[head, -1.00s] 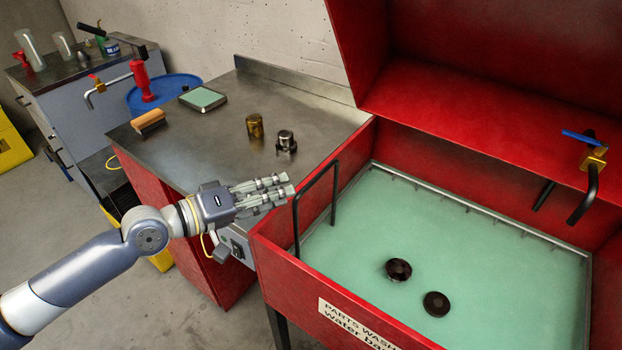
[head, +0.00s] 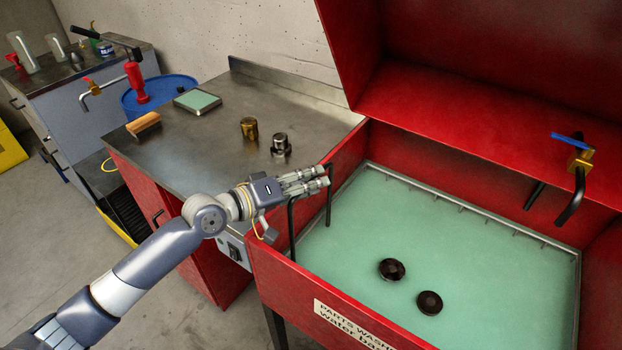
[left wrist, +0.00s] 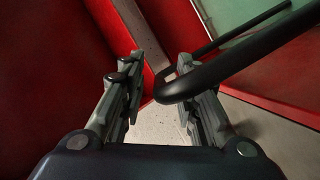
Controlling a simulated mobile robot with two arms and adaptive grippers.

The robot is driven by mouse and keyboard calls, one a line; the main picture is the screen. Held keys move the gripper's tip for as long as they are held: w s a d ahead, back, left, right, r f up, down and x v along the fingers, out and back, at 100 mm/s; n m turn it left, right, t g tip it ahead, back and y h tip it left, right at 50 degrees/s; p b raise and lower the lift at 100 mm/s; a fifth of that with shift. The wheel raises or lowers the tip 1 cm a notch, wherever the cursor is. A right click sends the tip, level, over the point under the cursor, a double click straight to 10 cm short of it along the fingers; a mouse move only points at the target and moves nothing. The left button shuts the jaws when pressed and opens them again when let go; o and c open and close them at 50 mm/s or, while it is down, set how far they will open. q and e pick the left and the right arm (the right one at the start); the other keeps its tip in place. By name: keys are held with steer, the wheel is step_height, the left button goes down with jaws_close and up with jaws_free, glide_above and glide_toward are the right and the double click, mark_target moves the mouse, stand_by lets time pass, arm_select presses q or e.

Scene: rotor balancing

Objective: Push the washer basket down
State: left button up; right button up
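The washer basket shows its steel rim (head: 470,205) in the red parts washer, around the pale green bath. Its black handle (head: 292,225) rises at the left end, above the washer's front wall. My left gripper (head: 322,177) is over the top of the handle, hiding part of its crossbar. In the left wrist view, the gripper (left wrist: 160,85) is open, and a bent corner of the black handle (left wrist: 225,72) reaches between the fingers, close to the right finger. I cannot tell whether they touch. My right gripper is not in view.
Two dark round parts (head: 391,269) (head: 429,302) lie in the bath. A tap with a blue lever (head: 570,138) is at the right. A steel bench (head: 205,165) at the left holds a brass cylinder (head: 249,128), a steel part (head: 281,145) and a brush (head: 143,123).

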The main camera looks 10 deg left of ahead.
arm_select(q)
steer(key=shift+w+d+f, duration=0.1)
steer(key=shift+w+d, duration=0.05)
jaws_close()
step_height(320, 180, down, 4)
steer(key=b, duration=0.3)
steer(key=shift+f, duration=0.15)
steer(key=shift+w, duration=0.1)
